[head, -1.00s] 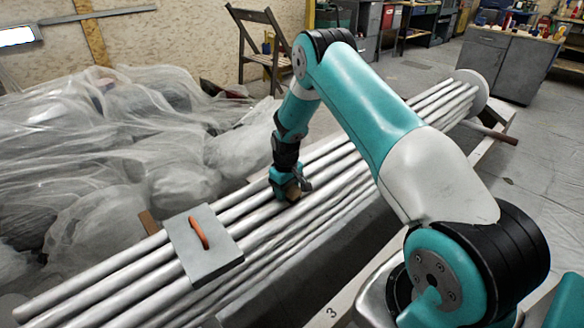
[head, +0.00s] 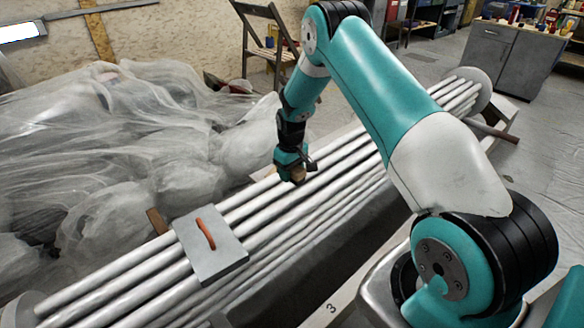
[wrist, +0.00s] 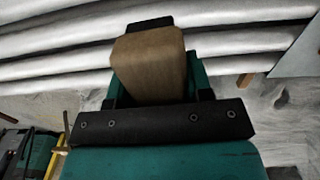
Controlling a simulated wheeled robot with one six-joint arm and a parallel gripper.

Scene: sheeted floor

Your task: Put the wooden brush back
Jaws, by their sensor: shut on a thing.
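My gripper (head: 297,169) is over the row of pale pipes, about midway along them. It is shut on a brown wooden block, which I take to be the wooden brush (wrist: 150,65). In the wrist view the block's smooth brown face fills the space between the dark fingers. In the head view only a small brown part of the brush (head: 299,175) shows beneath the fingers. Any bristles are hidden. The gap between the brush and the pipes is hard to judge.
A grey plate with an orange handle (head: 206,234) lies across the pipes (head: 270,208) at the lower left. Plastic-covered bulky things (head: 110,150) lie behind the pipes. A folding chair (head: 268,45) stands at the back. A grey cabinet (head: 510,58) is at the back right, with sheeted floor before it.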

